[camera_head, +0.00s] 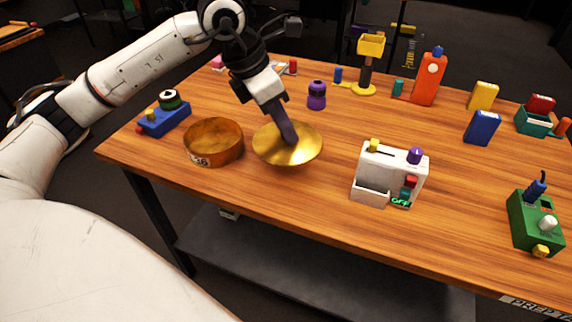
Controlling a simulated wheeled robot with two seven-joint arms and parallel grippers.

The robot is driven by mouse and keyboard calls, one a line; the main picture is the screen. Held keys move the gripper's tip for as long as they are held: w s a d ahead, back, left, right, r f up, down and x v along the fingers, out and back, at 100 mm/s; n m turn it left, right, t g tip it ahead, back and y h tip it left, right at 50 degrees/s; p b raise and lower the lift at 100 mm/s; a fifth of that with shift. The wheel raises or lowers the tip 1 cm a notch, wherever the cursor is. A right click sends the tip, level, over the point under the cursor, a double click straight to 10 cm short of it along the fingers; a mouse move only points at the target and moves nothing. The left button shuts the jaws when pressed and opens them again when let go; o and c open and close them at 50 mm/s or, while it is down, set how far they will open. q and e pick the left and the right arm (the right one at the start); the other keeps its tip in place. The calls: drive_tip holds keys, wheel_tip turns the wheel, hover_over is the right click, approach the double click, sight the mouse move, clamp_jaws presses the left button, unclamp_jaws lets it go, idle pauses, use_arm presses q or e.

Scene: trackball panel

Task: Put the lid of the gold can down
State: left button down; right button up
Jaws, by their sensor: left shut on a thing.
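The lid is apart from the can. I cannot tell whether its underside touches the table. My right gripper is not in view.
A white panel box (392,178) stands right of the lid, and a blue box with knobs (163,119) left of the can. A purple bottle (316,95) is behind the lid. A green box (535,222) sits at the far right. Bare table (300,195) lies in front of the lid.

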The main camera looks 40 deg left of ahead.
use_arm(q)
wheel_tip(320, 180, down, 8)
drive_tip(key=shift+f+b, duration=0.1)
drive_tip(key=shift+b, duration=0.2)
drive_tip(key=c, duration=1.6)
unclamp_jaws()
drive_tip(key=shift+o, duration=0.2)
